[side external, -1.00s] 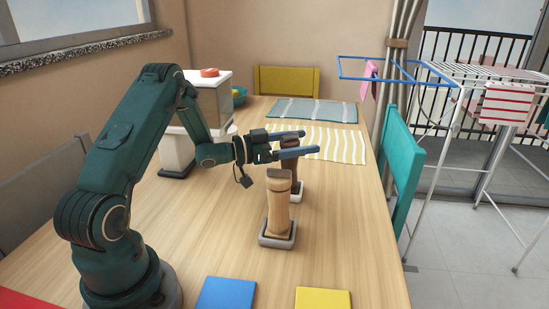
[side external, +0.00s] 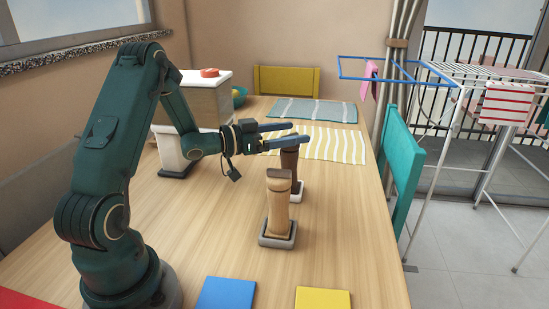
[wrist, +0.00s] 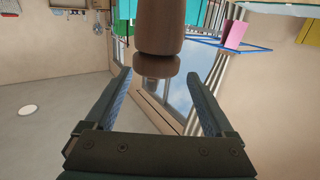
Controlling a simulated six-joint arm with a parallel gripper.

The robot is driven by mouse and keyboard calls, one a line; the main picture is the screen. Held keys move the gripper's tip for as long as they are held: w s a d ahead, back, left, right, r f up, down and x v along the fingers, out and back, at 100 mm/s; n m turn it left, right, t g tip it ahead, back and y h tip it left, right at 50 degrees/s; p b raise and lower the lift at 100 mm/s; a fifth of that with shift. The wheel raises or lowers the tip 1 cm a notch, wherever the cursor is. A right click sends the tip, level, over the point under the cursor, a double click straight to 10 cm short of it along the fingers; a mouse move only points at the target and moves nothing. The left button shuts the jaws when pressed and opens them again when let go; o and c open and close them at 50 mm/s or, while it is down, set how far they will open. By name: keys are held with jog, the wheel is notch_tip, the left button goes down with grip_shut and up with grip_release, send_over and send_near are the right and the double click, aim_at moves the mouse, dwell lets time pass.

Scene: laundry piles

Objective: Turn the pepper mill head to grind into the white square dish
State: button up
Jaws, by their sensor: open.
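A dark brown pepper mill (side external: 289,164) stands upright in a white square dish (side external: 299,193). In the wrist view, the dark mill (wrist: 160,28) appears upside down. Its narrower head (wrist: 157,66) shows in the gap between my gripper's fingertips (wrist: 160,76), with space on both sides. I cannot tell how deep the head sits.
A striped mat (side external: 335,145) and a grey-blue mat (side external: 315,110) lie behind the mills. Blue (side external: 226,293) and yellow (side external: 323,298) squares lie in front. The table's right side is clear.

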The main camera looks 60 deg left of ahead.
aim_at(294, 133)
jog(key=r+y, duration=0.1)
jog(key=r+g+y, duration=0.1)
jog(key=w+r+y, duration=0.1)
jog(key=y, duration=0.1)
jog(key=shift+d+r+n+g, duration=0.1)
jog(key=shift+d+n+g, duration=0.2)
jog(key=shift+d+g, duration=0.1)
jog(key=s+d+g, duration=0.4)
jog(key=s+d, duration=0.3)
jog(key=s, duration=0.5)
jog(key=s+d+f+n+g, duration=0.1)
jog(key=s+d+g, duration=0.4)
jog(key=s, duration=0.8)
jog(key=d, duration=0.3)
jog(key=shift+f+g+h, duration=0.2)
jog(key=shift+g+h, duration=0.1)
